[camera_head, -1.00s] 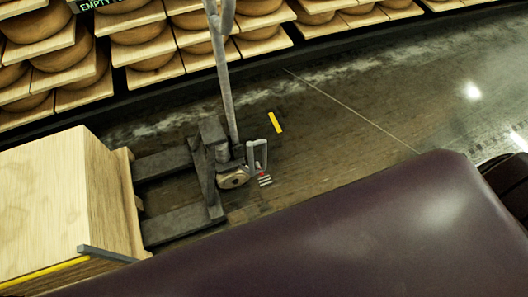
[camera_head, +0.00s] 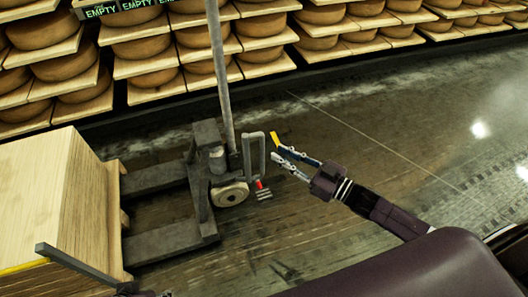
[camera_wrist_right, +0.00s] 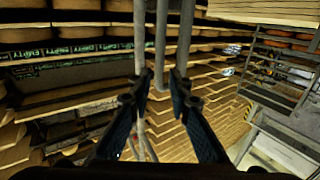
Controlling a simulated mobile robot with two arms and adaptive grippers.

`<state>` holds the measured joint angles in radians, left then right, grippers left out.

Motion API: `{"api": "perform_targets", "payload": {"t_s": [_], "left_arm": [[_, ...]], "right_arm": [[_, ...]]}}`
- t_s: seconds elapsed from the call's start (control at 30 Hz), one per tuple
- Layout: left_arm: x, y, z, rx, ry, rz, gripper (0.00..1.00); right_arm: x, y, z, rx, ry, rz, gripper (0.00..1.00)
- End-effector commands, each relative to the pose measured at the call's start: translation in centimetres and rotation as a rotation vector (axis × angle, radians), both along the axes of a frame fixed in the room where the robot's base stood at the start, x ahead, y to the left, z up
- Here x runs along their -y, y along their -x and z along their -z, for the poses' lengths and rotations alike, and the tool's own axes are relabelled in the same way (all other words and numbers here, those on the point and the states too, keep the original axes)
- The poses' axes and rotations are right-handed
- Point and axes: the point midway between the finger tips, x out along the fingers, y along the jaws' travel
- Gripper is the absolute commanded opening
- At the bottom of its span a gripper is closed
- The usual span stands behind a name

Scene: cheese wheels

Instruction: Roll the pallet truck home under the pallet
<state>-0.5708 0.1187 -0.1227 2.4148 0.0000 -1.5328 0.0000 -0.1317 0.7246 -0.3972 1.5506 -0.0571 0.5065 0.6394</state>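The grey pallet truck (camera_head: 207,190) stands on the floor at left centre in the head view, its tall handle shaft (camera_head: 221,75) running up out of the frame. Its two forks (camera_head: 158,177) point left to the big wooden load (camera_head: 50,195); their far ends are hidden there. A grey U-shaped bar (camera_head: 254,153) stands upright on the truck's right side. My right gripper (camera_head: 275,153) is open, just right of this bar, apparently not touching it. In the right wrist view, grey bars (camera_wrist_right: 161,45) show beyond the open fingers (camera_wrist_right: 155,98).
Shelves of cheese wheels (camera_head: 240,30) line the back, with green EMPTY signs (camera_head: 125,8). The floor at right is clear.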

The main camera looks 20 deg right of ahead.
Motion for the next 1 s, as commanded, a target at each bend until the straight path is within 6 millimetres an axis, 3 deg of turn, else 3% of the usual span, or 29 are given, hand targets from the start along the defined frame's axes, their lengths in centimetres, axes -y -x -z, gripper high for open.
{"api": "perform_targets", "payload": {"t_s": [0.2, 0.5, 0.87, 1.0], "left_arm": [[-0.1, 0.5, -1.6, 0.011, 0.000, -0.001, 0.40], [-0.1, 0.5, -0.7, 0.009, 0.000, -0.001, 0.40], [-0.1, 0.4, -0.7, 0.009, 0.000, -0.001, 0.40], [-0.1, 0.4, -0.7, 0.009, 0.000, -0.001, 0.40]], "right_arm": [[-1.7, -2.4, -0.2, 0.006, -0.003, -0.001, 0.18], [-4.1, -5.7, -0.1, 0.002, -0.002, 0.001, 0.18], [-4.4, -6.2, -0.1, 0.001, 0.001, 0.001, 0.18], [-4.4, -6.2, -0.1, 0.001, 0.001, 0.001, 0.05]]}}
